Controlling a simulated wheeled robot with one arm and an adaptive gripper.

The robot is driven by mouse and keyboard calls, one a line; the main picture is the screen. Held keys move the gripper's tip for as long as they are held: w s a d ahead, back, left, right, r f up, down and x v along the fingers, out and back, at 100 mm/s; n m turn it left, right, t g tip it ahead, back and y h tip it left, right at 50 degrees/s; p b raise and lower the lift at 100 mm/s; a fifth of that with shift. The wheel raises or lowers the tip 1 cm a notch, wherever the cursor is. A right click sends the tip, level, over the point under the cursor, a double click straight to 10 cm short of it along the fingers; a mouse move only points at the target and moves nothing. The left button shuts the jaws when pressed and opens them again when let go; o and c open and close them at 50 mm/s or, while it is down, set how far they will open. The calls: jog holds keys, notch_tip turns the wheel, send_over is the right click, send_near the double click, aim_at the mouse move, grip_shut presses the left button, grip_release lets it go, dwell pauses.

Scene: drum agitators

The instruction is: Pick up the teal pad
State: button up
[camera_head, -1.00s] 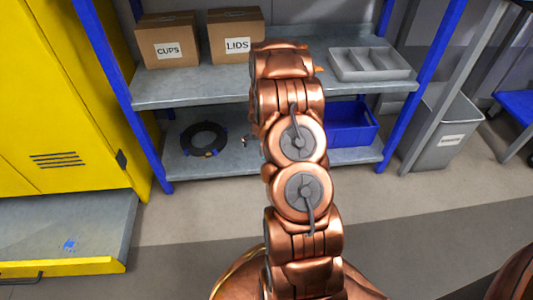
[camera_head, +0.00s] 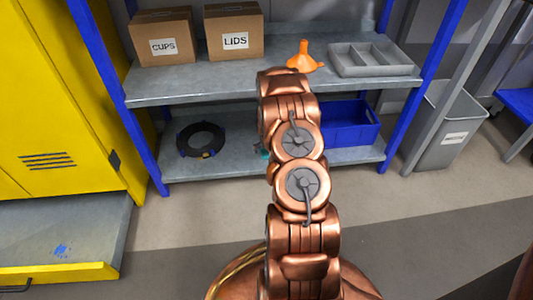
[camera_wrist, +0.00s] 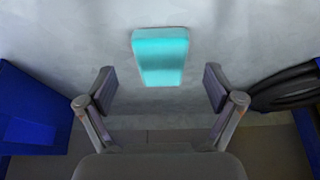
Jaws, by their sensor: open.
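The teal pad (camera_wrist: 160,56) is a flat, light turquoise block on the grey metal shelf in the wrist view. It lies ahead of my open gripper (camera_wrist: 160,88), roughly centred between the two dark fingers, with no finger touching it. In the head view only a small teal bit (camera_head: 262,151) shows on the lower shelf beside my copper arm. The arm hides the rest and hides my gripper.
On the lower shelf (camera_head: 225,166), a black ring (camera_head: 201,139) lies left and a blue bin (camera_head: 350,127) stands right. The upper shelf holds two cardboard boxes (camera_head: 234,31), an orange funnel (camera_head: 304,58) and a grey divided tray (camera_head: 371,60). Blue posts frame the shelving.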

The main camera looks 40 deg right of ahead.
jog(key=shift+b+x, duration=0.65)
jog(key=shift+x, duration=0.95)
jog(key=shift+a, duration=0.1)
jog(key=c, duration=1)
